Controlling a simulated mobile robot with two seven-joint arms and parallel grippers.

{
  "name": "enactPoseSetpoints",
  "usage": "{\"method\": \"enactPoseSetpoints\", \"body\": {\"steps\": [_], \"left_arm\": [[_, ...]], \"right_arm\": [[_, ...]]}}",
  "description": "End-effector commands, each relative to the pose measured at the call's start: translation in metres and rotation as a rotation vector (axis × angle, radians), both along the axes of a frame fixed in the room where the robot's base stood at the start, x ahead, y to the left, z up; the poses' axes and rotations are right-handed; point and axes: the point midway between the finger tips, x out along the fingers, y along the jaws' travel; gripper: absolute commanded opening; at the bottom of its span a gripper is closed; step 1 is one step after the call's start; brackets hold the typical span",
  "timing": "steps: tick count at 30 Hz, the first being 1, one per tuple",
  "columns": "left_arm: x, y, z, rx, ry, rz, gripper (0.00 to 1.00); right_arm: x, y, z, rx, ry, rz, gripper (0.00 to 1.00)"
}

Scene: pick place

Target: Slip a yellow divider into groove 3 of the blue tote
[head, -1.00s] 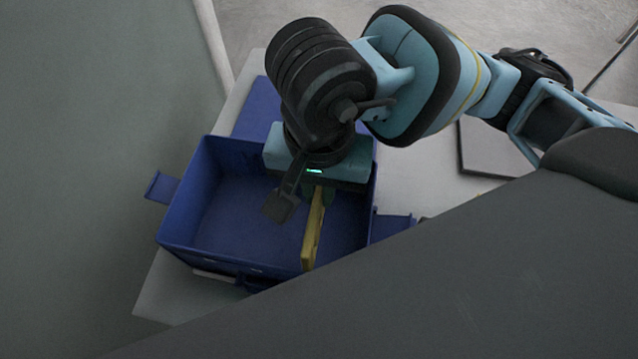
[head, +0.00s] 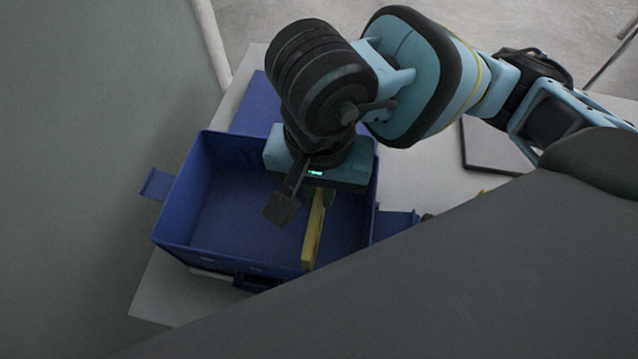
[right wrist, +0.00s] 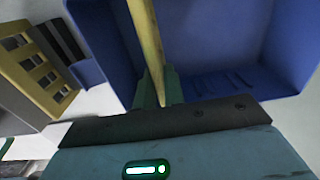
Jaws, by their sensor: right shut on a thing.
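The blue tote (head: 185,205) stands open on the light table in the head view; its inside also shows in the right wrist view (right wrist: 285,45). My right gripper (head: 322,196) is over the right part of the tote and shut on a yellow divider (head: 313,240). In the right wrist view the divider (right wrist: 150,40) runs up from between the green fingertips (right wrist: 158,88), crossing the tote. The divider's near end is by the tote's near wall. I cannot tell which groove it lines up with or how deep it sits. My left gripper is out of view.
A yellow slotted rack (right wrist: 35,75) stands beside the tote in the right wrist view. A grey flat panel (head: 495,148) lies on the table (head: 440,185) at the right. A blue flap or lid (head: 258,105) is behind the tote. A grey surface fills the lower right.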

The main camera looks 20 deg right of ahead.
Motion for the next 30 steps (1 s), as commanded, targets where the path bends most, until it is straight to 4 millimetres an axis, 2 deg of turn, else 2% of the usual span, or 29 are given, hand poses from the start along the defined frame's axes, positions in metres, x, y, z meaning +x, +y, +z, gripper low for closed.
{"method": "enactPoseSetpoints", "body": {"steps": [18, 30], "left_arm": [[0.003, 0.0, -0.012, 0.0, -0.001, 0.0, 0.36], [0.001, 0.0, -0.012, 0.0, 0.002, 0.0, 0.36]], "right_arm": [[0.0, 0.0, -0.013, 0.001, -0.001, 0.0, 0.0], [0.0, 0.0, -0.013, 0.0, -0.001, 0.0, 0.0]]}}
